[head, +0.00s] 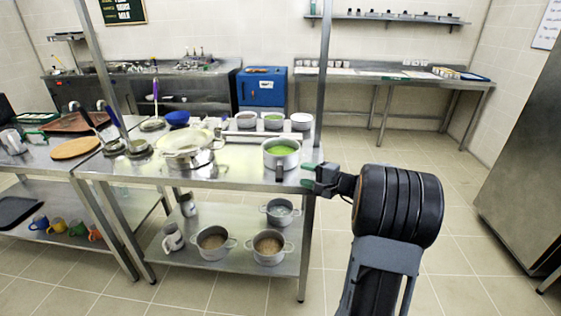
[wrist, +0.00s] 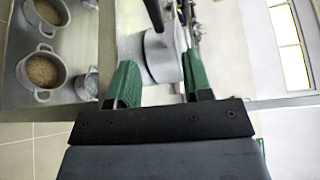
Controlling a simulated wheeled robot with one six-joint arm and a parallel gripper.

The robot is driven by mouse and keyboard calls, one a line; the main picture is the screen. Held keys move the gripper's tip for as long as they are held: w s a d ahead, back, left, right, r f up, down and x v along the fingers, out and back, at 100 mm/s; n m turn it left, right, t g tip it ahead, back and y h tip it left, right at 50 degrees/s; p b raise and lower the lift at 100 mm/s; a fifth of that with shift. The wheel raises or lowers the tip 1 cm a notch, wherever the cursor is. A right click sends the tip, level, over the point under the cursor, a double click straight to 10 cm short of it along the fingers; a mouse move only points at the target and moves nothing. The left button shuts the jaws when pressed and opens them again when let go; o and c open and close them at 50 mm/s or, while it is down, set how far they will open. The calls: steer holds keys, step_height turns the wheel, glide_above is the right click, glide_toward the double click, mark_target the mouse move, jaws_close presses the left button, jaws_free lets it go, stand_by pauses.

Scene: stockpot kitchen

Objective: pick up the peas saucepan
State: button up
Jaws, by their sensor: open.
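The peas saucepan (head: 282,158) is a grey pan with bright green contents, standing near the right front corner of the steel table. Its dark handle (head: 279,173) sticks out toward the table's front edge. My gripper (head: 307,175) is open and empty, just right of the handle at the table's edge, with its green fingers pointing left. In the wrist view a grey pan body (wrist: 161,63), apparently the saucepan, lies beyond the two open fingers (wrist: 160,82), with a dark handle above it. I cannot tell whether any finger touches it.
Small bowls (head: 273,120) stand behind. Pots with brown contents (head: 268,247) sit on the lower shelf (head: 240,275). A table post (head: 322,80) rises close behind. The floor at right is clear.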

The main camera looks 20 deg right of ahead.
mark_target(280, 166)
steer(key=x, duration=1)
steer(key=shift+w+a+f+p, duration=0.15)
steer(key=shift+w+p, duration=0.05)
steer(key=shift+p, duration=0.15)
steer(key=shift+c, duration=0.4)
jaws_close()
